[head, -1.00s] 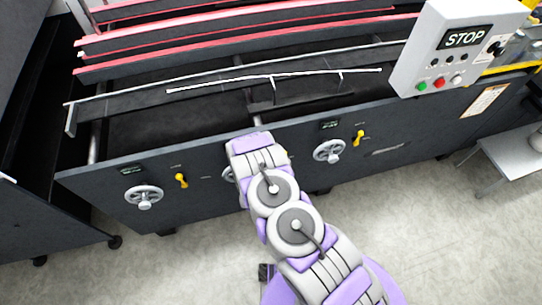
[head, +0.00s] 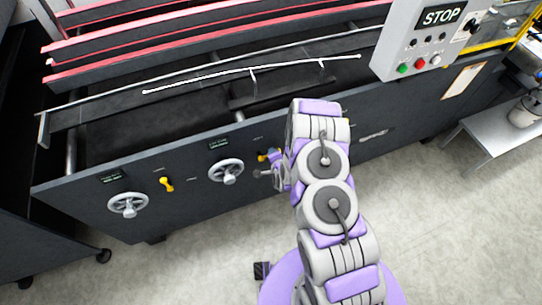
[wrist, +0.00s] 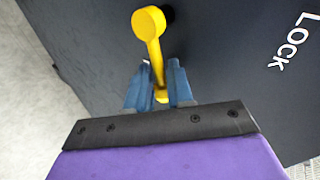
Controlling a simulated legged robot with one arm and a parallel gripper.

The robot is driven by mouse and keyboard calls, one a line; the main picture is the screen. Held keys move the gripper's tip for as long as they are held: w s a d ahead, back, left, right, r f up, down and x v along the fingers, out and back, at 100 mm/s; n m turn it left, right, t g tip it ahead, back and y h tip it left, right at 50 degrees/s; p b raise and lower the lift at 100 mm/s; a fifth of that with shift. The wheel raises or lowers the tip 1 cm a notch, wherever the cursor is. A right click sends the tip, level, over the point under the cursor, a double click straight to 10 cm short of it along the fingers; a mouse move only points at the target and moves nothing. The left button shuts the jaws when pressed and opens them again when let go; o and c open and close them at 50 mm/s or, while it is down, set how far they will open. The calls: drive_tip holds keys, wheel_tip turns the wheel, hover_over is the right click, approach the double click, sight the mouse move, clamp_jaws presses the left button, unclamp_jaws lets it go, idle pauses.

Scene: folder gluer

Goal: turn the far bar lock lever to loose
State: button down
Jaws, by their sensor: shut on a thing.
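In the wrist view a yellow lever (wrist: 149,26) stands out from a dark panel, its round end at the top and its arm running down between my fingers. My gripper (wrist: 159,70) is shut on the lever's lower arm. White LOCK lettering (wrist: 292,40) is on the panel to the right. My arm hides part of the front there. The lever's exact setting cannot be told.
Another yellow lever (head: 167,184) and a handwheel (head: 128,204) are at the left of the front panel. The middle handwheel (head: 226,171) is close left of my gripper. A STOP control box (head: 425,40) is upper right. The floor before the machine is clear.

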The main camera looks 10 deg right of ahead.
drive_tip(key=shift+w+d+f+m, duration=0.15)
drive_tip(key=shift+w+d+m, duration=0.05)
drive_tip(key=shift+d+m, duration=0.25)
drive_tip(key=shift+d, duration=0.1)
drive_tip(key=c, duration=1.4)
unclamp_jaws()
drive_tip(key=shift+o, duration=0.9)
drive_tip(key=shift+d, duration=0.25)
drive_tip(key=d+p+v, duration=0.1)
drive_tip(key=p+v, duration=1)
drive_tip(key=v, duration=0.6)
drive_tip(key=shift+y, duration=0.3)
drive_tip(key=shift+s+a, duration=0.15)
drive_tip(key=shift+a, duration=0.05)
